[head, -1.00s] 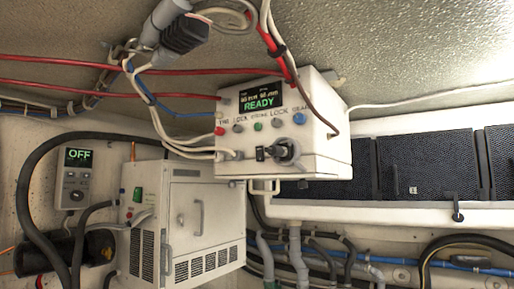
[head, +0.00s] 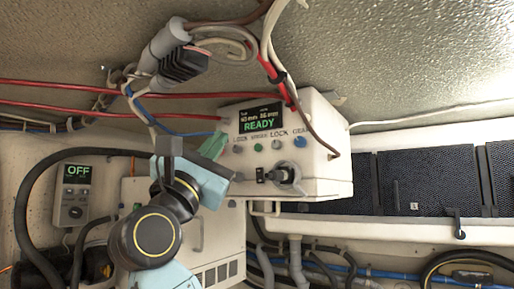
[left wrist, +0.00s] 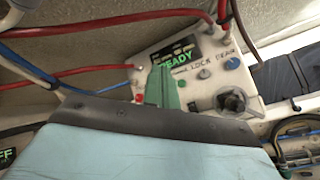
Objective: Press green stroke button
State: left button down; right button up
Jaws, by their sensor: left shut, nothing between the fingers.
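The white control box (head: 318,150) hangs below the ceiling, with a lit display (head: 261,118) reading READY. My left gripper (head: 214,146) has green fingers, shut and empty, at the left end of the box front, left of the green button. In the left wrist view the fingers (left wrist: 161,86) reach up over the panel and hide part of the row. Contact with the panel cannot be told. My right gripper is not in view.
A blue button (head: 299,141) ends the row at right. A black knob or plug (head: 286,173) sticks out below it. Red cables (head: 110,90) and a grey connector bundle (head: 180,60) run above and left. A grey unit reading OFF (head: 74,195) is on the left wall.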

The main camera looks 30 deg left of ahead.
aim_at(257, 147)
pick_arm(q)
jog(key=shift+r, duration=0.1)
dwell(0.3)
jog(key=shift+w+d, duration=0.15)
jog(key=shift+w, duration=2.05)
jog(key=shift+w+d, duration=0.15)
jog(key=shift+w, duration=2)
jog(key=shift+w, duration=0.1)
jog(key=shift+w+p, duration=0.35)
jog(key=shift+w+d, duration=0.1)
jog(key=shift+w, duration=0.25)
jog(key=shift+s, duration=0.75)
